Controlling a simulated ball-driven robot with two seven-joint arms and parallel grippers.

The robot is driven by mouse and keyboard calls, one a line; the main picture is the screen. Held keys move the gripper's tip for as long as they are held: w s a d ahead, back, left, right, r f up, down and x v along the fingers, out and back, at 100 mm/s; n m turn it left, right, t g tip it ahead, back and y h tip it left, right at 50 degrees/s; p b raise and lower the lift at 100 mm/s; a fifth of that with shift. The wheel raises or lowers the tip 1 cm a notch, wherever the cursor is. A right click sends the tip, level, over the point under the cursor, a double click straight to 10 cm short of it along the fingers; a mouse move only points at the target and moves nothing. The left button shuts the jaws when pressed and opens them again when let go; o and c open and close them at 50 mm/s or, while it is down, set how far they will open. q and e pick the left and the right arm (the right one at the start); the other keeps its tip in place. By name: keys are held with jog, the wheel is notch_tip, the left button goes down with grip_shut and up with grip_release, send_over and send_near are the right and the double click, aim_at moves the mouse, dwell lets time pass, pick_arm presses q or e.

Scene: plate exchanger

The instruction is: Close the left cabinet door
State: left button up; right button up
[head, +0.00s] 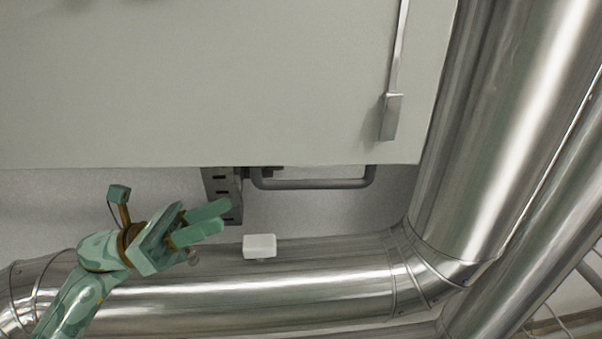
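A large pale grey-beige panel (220,90) fills the top of the head view; it looks like part of the cabinet, but I cannot tell whether it is the left door or how far it stands open. A slim metal bar with a flat end (390,117) runs down its right side. My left gripper (225,214) is below the panel's lower edge, at the left. Its two green fingers point right with a gap between them, and nothing shows between them. It appears apart from the panel. My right gripper is not in view.
A dark grey bar handle (312,184) and a slotted metal bracket (222,190) sit just below the panel. A shiny horizontal pipe (310,285) with a small white block (259,246) crosses below. Thick pipes (500,130) close off the right side.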

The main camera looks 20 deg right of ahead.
aim_at(295, 185)
pick_arm(q)
jog(key=p+x, duration=0.3)
jog(key=x, duration=0.9)
jog(key=shift+w+d+r, duration=0.1)
jog(key=shift+d, duration=0.25)
jog(key=shift+d+r, duration=0.1)
jog(key=shift+d, duration=0.3)
grip_shut()
